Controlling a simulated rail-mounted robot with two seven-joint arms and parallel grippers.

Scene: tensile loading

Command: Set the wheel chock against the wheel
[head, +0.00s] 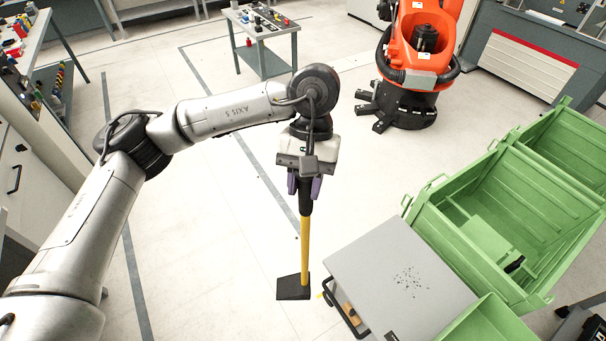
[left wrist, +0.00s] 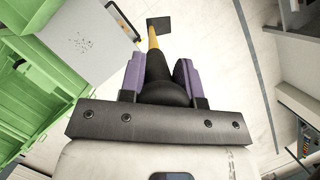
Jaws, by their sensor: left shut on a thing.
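The wheel chock (head: 292,288) is a black wedge on a long yellow pole with a black grip at the top. My left gripper (head: 305,188), with purple fingers, is shut on this black grip, and the pole hangs nearly upright below it. The left wrist view shows the chock (left wrist: 160,24) beyond the fingers. The wedge is at or near floor level, just left of a grey-topped cart (head: 375,265); I cannot tell whether it touches the floor. No wheel shows clearly; a dark frame with a yellowish part sits at the cart's lower left corner. My right gripper is out of view.
Green bins (head: 480,240) stand right of the cart. An orange robot (head: 415,60) on a black base stands at the back. A small tool table (head: 262,30) is at the back centre, and benches line the left. The floor left of the chock is clear.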

